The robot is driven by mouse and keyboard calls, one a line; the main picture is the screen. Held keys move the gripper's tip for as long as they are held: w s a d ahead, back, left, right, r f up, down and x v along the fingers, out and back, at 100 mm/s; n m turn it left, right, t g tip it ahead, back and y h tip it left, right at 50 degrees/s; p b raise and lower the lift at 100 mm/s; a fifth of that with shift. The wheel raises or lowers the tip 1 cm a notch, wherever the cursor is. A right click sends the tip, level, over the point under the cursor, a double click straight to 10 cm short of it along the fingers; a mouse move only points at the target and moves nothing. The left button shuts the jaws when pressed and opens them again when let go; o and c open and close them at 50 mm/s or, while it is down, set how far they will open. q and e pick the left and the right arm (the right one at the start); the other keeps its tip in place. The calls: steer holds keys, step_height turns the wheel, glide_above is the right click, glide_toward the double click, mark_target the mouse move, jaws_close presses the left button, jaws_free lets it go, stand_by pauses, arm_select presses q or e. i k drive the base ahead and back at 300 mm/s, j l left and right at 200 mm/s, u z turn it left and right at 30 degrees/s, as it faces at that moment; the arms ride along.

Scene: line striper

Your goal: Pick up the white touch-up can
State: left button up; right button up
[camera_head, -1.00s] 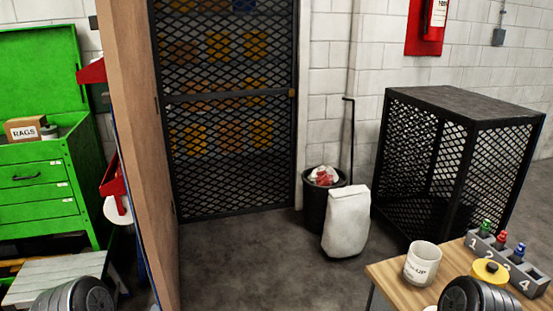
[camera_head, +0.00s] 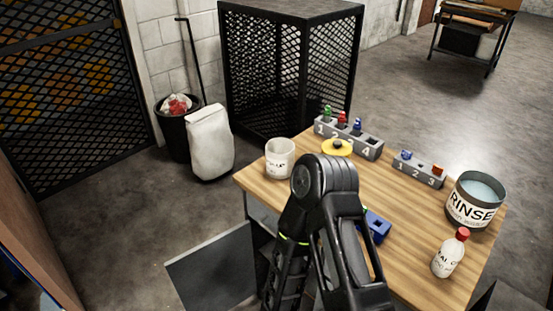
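The white touch-up can (camera_head: 280,160) stands upright on the wooden table (camera_head: 262,182), near its left corner. It is an open-topped white cylinder with dark lettering, of which only part reads. One of my black arms rises in front of the table, just right of the can in the picture, and hides part of the tabletop. No gripper fingers show on this arm, and my other arm is out of view. Nothing is seen touching the can.
A grey numbered rack (camera_head: 365,146) holds small coloured bottles behind a yellow disc (camera_head: 336,148). A second rack (camera_head: 419,173), a RINSE tub (camera_head: 473,203), a red-capped bottle (camera_head: 449,256) and a blue object (camera_head: 377,226) share the table. A mesh cage (camera_head: 262,75) stands behind.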

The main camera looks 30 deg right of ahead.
mark_target(280, 151)
steer(key=u, duration=10.95)
